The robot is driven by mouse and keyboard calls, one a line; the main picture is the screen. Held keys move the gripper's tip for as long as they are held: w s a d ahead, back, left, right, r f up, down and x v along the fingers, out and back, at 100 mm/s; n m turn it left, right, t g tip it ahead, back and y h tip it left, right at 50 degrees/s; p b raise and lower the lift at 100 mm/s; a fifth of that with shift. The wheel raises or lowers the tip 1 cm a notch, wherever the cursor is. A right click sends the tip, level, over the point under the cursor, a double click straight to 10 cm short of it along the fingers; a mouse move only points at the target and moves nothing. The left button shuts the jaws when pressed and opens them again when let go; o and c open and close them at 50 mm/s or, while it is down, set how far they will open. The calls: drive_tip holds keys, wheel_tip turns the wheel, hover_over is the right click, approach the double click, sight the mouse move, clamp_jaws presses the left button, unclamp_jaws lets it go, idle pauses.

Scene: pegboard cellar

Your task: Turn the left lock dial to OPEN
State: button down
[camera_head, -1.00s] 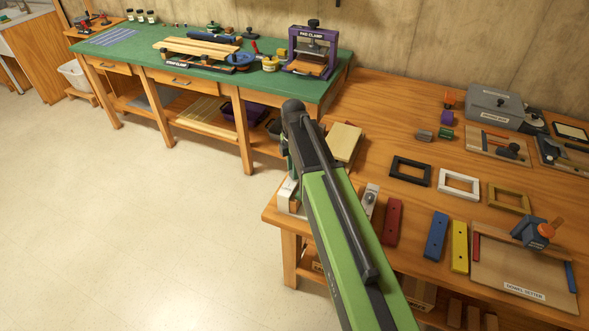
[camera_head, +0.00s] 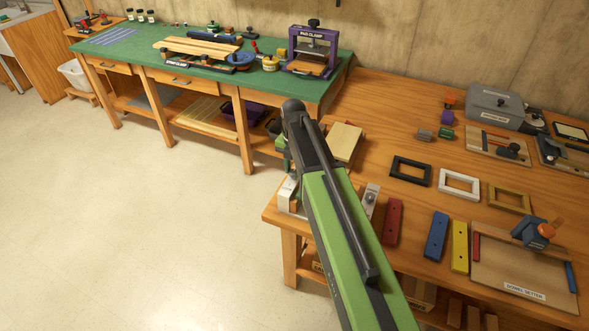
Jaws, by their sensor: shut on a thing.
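My green and black arm reaches over the front left corner of the brown workbench. My gripper (camera_head: 289,176) points down at its end, mostly hidden behind the arm, low over a pale fixture (camera_head: 287,197) at the bench corner. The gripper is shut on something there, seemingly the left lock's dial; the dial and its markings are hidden. A small grey metal plate with a round part (camera_head: 371,194) stands just right of the arm, partly covered by it. No OPEN label can be read.
Red (camera_head: 393,221), blue (camera_head: 436,235) and yellow (camera_head: 459,247) bars lie to the right, with black, white and gold frames behind. A beige block (camera_head: 345,143) sits close to the arm. A green-topped bench (camera_head: 120,48) stands behind; the floor at left is clear.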

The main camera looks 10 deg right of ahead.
sight(294, 172)
drive_tip(key=shift+s, duration=0.15)
idle(0.3)
drive_tip(key=c, duration=1.1)
unclamp_jaws()
drive_tip(key=shift+r, duration=0.15)
wheel_tip(294, 172, up, 17)
drive_tip(key=p, duration=1.7)
